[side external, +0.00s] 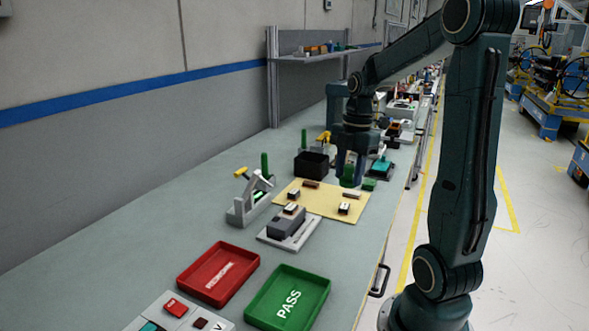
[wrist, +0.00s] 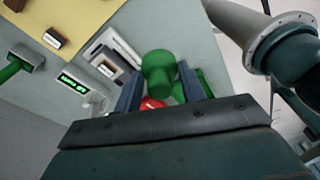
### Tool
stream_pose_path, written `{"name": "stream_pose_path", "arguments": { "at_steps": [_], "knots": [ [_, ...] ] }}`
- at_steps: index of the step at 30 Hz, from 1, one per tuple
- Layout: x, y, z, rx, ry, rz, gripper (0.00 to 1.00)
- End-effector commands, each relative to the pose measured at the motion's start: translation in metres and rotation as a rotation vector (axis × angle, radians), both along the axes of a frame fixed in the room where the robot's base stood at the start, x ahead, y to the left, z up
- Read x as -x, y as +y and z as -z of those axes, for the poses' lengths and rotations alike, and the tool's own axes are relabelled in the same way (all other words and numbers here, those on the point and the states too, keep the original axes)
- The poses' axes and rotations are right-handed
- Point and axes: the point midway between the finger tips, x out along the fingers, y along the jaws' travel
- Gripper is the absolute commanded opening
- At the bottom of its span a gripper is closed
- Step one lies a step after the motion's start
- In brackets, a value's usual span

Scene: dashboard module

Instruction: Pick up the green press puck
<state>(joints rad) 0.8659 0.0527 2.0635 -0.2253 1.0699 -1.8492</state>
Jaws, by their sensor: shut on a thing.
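The green press puck (wrist: 158,70) is a green cylinder between the two blue-grey fingers of my gripper (wrist: 160,84) in the wrist view. My gripper is shut on it. In the side external view my gripper (side external: 349,168) points down at the far right edge of the yellow mat, with the green puck (side external: 348,181) low between the fingers. I cannot tell whether the puck touches the surface below.
A yellow mat (side external: 325,206) carries small dark blocks. A black bin (side external: 311,164) stands left of my gripper, and a green block (side external: 369,185) lies close on its right. A grey fixture (side external: 288,224), red tray (side external: 218,273) and green PASS tray (side external: 290,298) are nearer the camera.

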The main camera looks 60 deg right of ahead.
Motion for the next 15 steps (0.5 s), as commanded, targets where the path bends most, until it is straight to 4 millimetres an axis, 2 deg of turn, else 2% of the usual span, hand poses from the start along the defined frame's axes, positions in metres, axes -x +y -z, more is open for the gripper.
{"name": "stream_pose_path", "arguments": {
  "at_steps": [1, 6, 15],
  "knots": [
    [0.0, -0.001, -0.008, 0.003, -0.003, 0.0, 0.16],
    [0.0, 0.0, -0.024, 0.001, -0.002, 0.001, 0.16],
    [0.0, 0.0, -0.031, 0.0, 0.0, 0.0, 0.16]
  ]
}}
